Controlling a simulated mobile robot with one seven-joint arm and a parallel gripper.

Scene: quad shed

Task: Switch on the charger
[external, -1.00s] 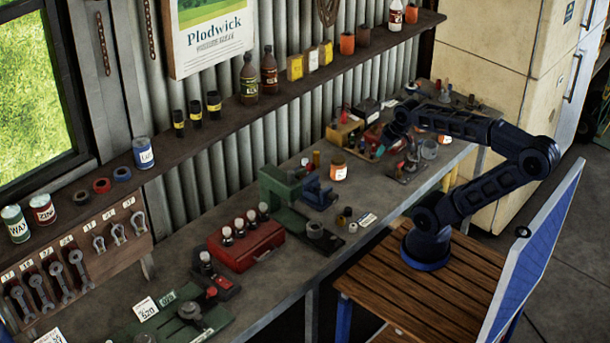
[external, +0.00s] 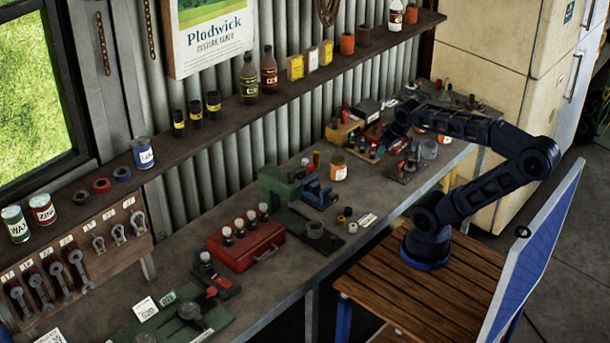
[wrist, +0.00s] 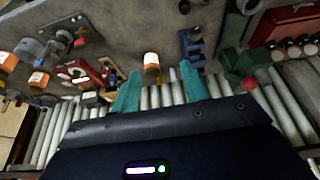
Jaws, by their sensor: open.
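My gripper (wrist: 160,90) is open and empty, with its two teal fingers apart in the wrist view. In the external view it is small and partly hidden by my arm, over the far part of the bench. A red unit with a white label (wrist: 75,75) lies left of the fingers in the wrist view; it may be the charger, but I cannot tell for sure. It also shows beside my gripper in the external view (external: 374,135). Its switch is too small to make out. I see no contact between my fingers and anything.
An orange jar (wrist: 152,68) appears between the fingers in the wrist view and stands on the bench in the external view (external: 339,168). A green and blue vise-like tool (external: 285,188) and a red case (external: 246,246) are nearer. A loaded shelf (external: 310,78) runs above.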

